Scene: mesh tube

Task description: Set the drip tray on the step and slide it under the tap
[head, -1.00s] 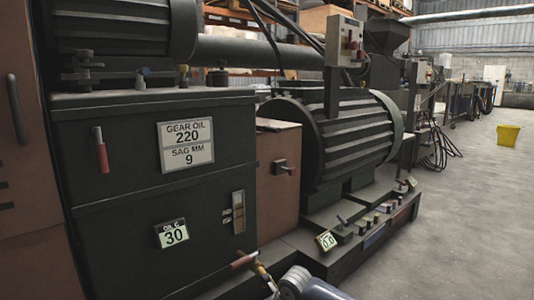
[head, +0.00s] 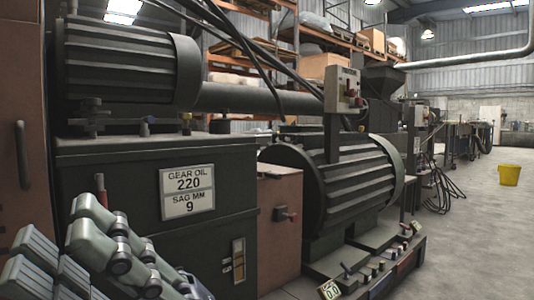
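My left gripper is not in view. No drip tray shows. The tap and the step at the foot of the cabinet are below the picture.
A sign (head: 187,190) reads gear oil 220. A ribbed motor (head: 340,185) stands on a plinth (head: 405,262) with small levers along its edge. A brown box with a switch (head: 284,214) sits between.

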